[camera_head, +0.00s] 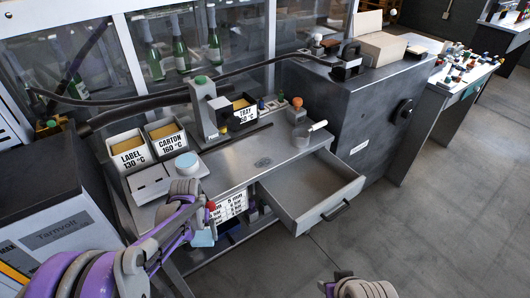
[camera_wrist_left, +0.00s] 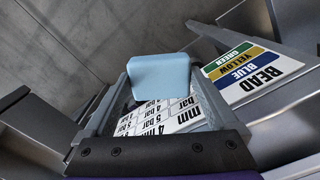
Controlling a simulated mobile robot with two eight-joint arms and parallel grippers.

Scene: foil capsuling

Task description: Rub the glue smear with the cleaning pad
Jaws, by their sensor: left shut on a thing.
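The light blue cleaning pad (camera_wrist_left: 158,76) sits between the fingers of my left gripper (camera_wrist_left: 160,88) in the left wrist view. My left gripper is shut on it. In the head view the pad (camera_head: 203,238) shows below my left wrist, in front of the bench's front edge. A dull grey oval patch (camera_head: 263,162) on the metal bench top (camera_head: 235,172) may be the glue smear; it lies apart from the pad, farther back and to the right. My right gripper (camera_head: 334,282) is partly in view at the bottom edge; its jaw opening is unclear.
An open, empty drawer (camera_head: 305,190) juts out at the bench's right front. Label and carton bins (camera_head: 128,157) stand at the left, near a blue-topped round thing (camera_head: 186,162).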

